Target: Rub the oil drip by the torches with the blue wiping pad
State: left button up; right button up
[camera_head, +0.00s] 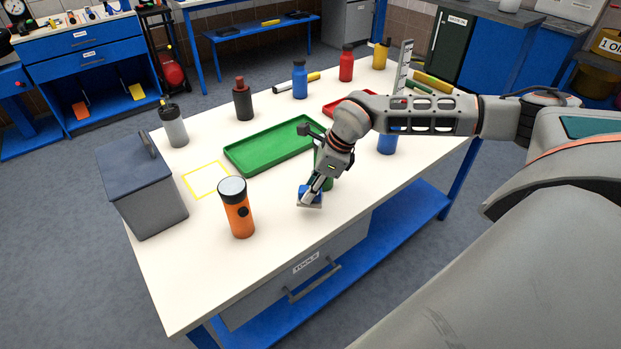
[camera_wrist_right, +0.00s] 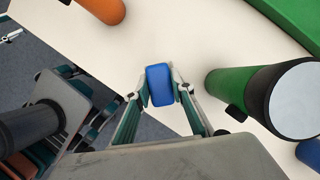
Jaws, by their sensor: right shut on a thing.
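My right gripper (camera_head: 313,190) is shut on the blue wiping pad (camera_head: 308,193), low over the front part of the table. In the right wrist view the pad (camera_wrist_right: 160,85) sits between the two fingertips. I cannot tell whether it touches the table. An orange torch (camera_head: 237,210) stands upright to the left of the pad. A green torch (camera_wrist_right: 232,88) stands close on the other side; in the head view my gripper partly hides it. I see no oil drip; the pad or gripper may hide it.
A green tray (camera_head: 240,160) lies behind the pad, and a yellow outlined square (camera_head: 190,180) is left of it. A grey lidded box (camera_head: 150,195) stands at the left edge. A blue cylinder (camera_head: 387,145) and several bottles stand farther back. White table between the torches is bare.

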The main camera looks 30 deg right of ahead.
jog(key=shift+r, duration=0.65)
jog(key=shift+r+p, duration=0.4)
jog(key=shift+p, duration=0.1)
jog(key=shift+r+p, duration=0.35)
jog(key=shift+r, duration=0.15)
pick_arm(q)
jog(key=shift+s+a+f+y, duration=0.1)
jog(key=shift+s+a+y, duration=0.3)
jog(key=shift+s+a, duration=0.65)
jog(key=shift+d, duration=0.2)
